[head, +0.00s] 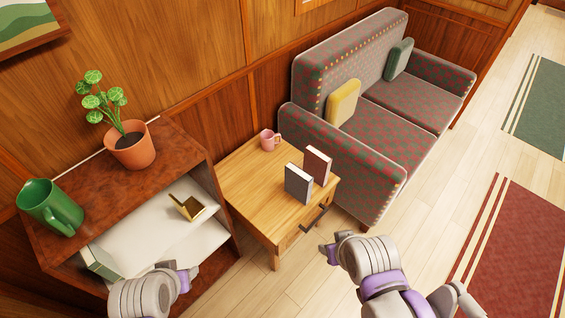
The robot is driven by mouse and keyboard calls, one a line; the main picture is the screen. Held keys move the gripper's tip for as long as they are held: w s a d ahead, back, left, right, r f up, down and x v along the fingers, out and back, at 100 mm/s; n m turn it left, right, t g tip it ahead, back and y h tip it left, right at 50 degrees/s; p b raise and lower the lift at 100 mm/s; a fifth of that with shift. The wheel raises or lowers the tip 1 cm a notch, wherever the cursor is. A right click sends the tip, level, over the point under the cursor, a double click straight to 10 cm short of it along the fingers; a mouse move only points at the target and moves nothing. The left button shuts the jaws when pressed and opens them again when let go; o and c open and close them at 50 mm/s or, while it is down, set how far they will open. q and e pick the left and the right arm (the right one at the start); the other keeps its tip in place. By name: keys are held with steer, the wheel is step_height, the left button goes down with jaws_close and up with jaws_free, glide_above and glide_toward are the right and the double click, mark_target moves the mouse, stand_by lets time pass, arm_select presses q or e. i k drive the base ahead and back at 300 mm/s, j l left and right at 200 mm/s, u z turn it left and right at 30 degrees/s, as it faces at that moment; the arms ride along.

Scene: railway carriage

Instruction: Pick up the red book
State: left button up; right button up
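A dark red-brown book (318,164) stands upright on the light wooden side table (245,180), with its pale page edges showing along the top. A dark grey book (298,184) stands upright just in front of it, to the left, and hides part of its lower side. My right gripper (331,252) is in front of the table, below and to the right of the books and apart from them. My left gripper (180,276) is low in front of the shelf unit. I see nothing held in either, but their finger openings cannot be made out.
A pink mug (269,139) stands at the table's back. The table's drawer has a dark handle (314,218). A shelf unit (185,147) with a potted plant (130,146) and green pitcher (50,207) is at left. A patterned sofa (345,150) stands behind.

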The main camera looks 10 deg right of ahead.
mark_target(318, 164)
steer(key=l+u, duration=0.9)
steer(key=l, duration=0.4)
steer(key=k+l+u, duration=0.1)
steer(key=l, duration=0.3)
steer(key=k+l+u, duration=0.1)
steer(key=l, duration=0.3)
steer(key=k+l, duration=0.1)
steer(key=l, duration=0.3)
